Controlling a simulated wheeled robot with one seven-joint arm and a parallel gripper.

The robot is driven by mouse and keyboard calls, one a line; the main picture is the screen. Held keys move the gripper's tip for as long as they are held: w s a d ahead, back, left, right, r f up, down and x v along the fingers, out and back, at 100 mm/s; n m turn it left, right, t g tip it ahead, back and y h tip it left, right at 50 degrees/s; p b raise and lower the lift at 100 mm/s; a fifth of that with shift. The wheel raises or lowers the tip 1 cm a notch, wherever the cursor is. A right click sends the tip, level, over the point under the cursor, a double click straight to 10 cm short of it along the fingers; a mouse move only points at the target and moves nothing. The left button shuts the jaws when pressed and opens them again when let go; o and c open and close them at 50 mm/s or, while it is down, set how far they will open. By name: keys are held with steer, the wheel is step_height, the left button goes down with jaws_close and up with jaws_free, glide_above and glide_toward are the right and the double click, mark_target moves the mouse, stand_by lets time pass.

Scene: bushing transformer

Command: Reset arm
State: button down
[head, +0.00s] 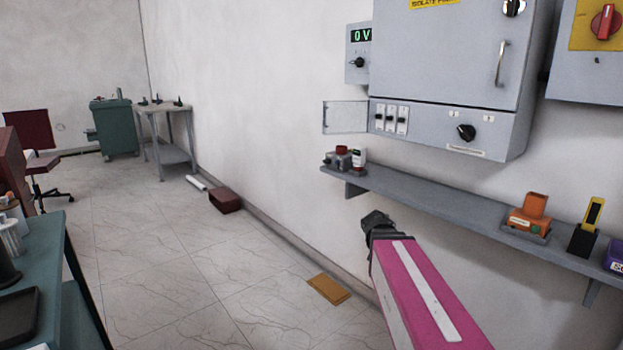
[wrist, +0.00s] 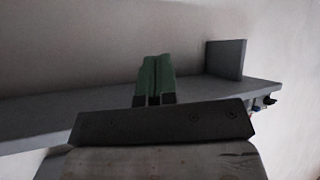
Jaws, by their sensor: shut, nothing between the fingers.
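My arm rises from the bottom right of the head view, pink with a white stripe, and ends in a dark wrist part in front of the wall, below the grey shelf (head: 440,198). The fingers of my gripper are hard to make out there. In the wrist view my gripper (wrist: 155,62) shows as two green fingers side by side, shut, with nothing between them. Behind them runs the shelf (wrist: 50,108) with an upright bracket (wrist: 226,58). I cannot tell the exact gap between fingers and shelf.
The grey electrical cabinet (head: 445,60) hangs above the shelf, its small side door (head: 345,117) open. An orange device (head: 530,217) and a black-yellow one (head: 587,228) stand on the shelf. A teal bench (head: 45,290) is at left. The tiled floor (head: 190,260) between is mostly clear.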

steer(key=s+a+f+n+g+y, duration=0.2)
steer(key=s+a+f+g, duration=0.1)
steer(key=s+f, duration=0.5)
steer(key=s+a+f+n+g+y, duration=0.1)
steer(key=s+a+f+g+y, duration=0.2)
steer(key=s+f+g, duration=0.3)
steer(key=s+a+f, duration=0.1)
steer(key=s+f, duration=0.2)
steer(key=f, duration=0.1)
steer(key=shift+n+g, duration=0.3)
steer(key=shift+n, duration=0.1)
